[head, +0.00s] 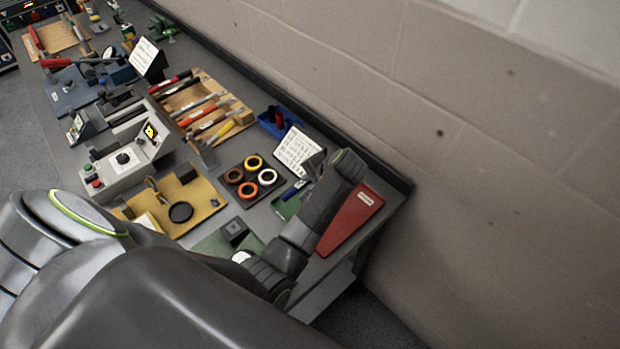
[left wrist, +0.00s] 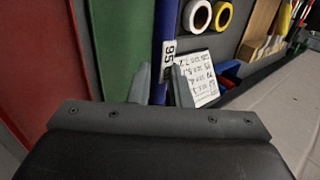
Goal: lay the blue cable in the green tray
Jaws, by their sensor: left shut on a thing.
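The blue cable (head: 293,190) is a straight dark blue length with a white label marked 95. It also shows in the left wrist view (left wrist: 166,22), between my finger tips. My left gripper (left wrist: 162,84) is shut on it; in the head view the gripper (head: 314,170) is at the right end of the bench. The green tray (head: 286,208) is partly hidden behind my arm. In the left wrist view, the green tray (left wrist: 127,40) lies just left of the cable; I cannot tell how high the cable is above it. My right gripper is not in view.
A red tray (head: 350,218) lies beside the green one at the bench end. A white written card (head: 297,150) and a blue bin (head: 279,122) stand behind. A dark holder with several tape rolls (head: 252,181) is to the left. A block wall borders the bench.

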